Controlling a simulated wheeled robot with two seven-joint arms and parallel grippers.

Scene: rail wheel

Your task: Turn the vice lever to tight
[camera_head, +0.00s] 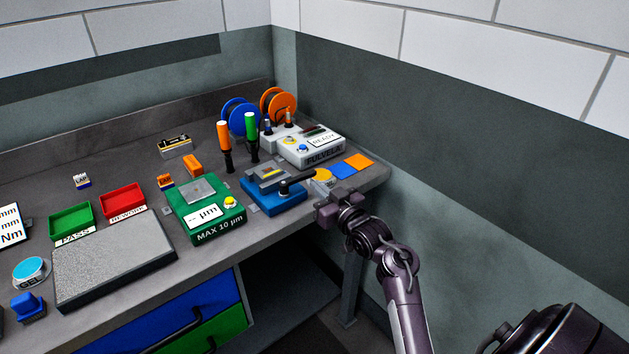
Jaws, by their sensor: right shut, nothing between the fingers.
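The blue vice (262,194) sits near the front edge of the bench, right of the green gauge box. Its black lever (298,182) points to the right, toward the bench's right end. My right gripper (322,211) is shut and empty, just off the bench's front edge. It is right of and a little below the lever tip in the picture, and appears apart from it. My left gripper is not in view.
The green gauge box (213,217) stands left of the vice. A white READY tester (311,147), blue spool (240,114) and orange spool (278,106) are behind. A yellow round piece (322,176) and blue pad (343,170) lie close by the lever.

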